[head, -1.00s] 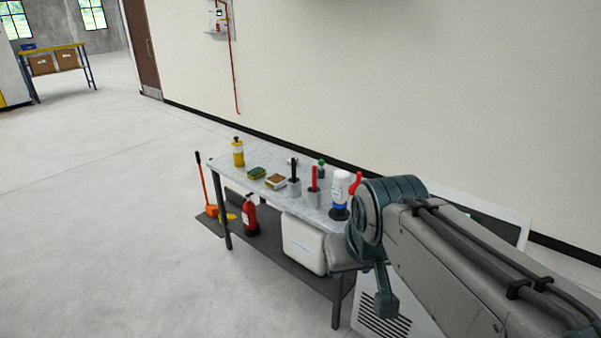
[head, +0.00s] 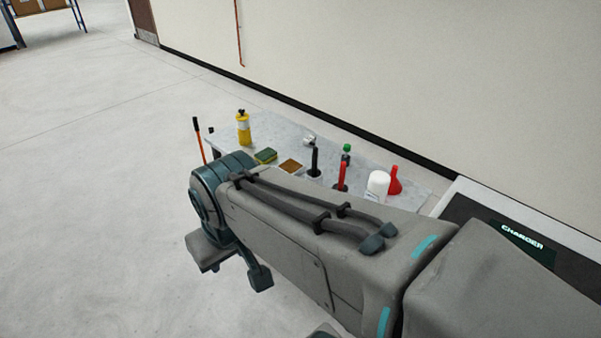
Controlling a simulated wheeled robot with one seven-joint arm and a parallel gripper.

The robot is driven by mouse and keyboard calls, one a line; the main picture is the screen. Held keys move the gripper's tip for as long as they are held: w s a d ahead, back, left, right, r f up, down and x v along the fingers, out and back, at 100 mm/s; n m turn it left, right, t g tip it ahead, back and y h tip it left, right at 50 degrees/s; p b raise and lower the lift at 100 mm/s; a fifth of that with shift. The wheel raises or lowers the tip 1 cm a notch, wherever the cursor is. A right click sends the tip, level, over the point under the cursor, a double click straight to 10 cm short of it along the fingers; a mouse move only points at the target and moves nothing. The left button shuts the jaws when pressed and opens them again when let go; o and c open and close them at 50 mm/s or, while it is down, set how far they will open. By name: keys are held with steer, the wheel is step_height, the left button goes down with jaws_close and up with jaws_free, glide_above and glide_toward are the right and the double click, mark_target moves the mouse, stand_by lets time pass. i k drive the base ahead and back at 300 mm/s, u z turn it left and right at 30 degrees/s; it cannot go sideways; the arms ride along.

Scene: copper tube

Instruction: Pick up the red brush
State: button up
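The red brush (head: 341,174) stands upright on the workbench, with its red handle showing above my arm. My arm crosses in front of the bench from the lower right. I cannot make out my gripper's fingers in the head view.
The grey workbench top (head: 375,157) runs along the wall. It bears a yellow bottle (head: 243,130), a green sponge (head: 265,156), a brown block (head: 290,167), a green-topped item (head: 346,152), a white bottle (head: 377,186) and a red funnel (head: 395,182).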

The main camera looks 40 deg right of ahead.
mark_target(341, 178)
steer(key=z, duration=0.15)
steer(key=i, duration=0.7)
steer(key=z, duration=0.95)
steer(key=i, duration=0.5)
steer(key=z, duration=0.55)
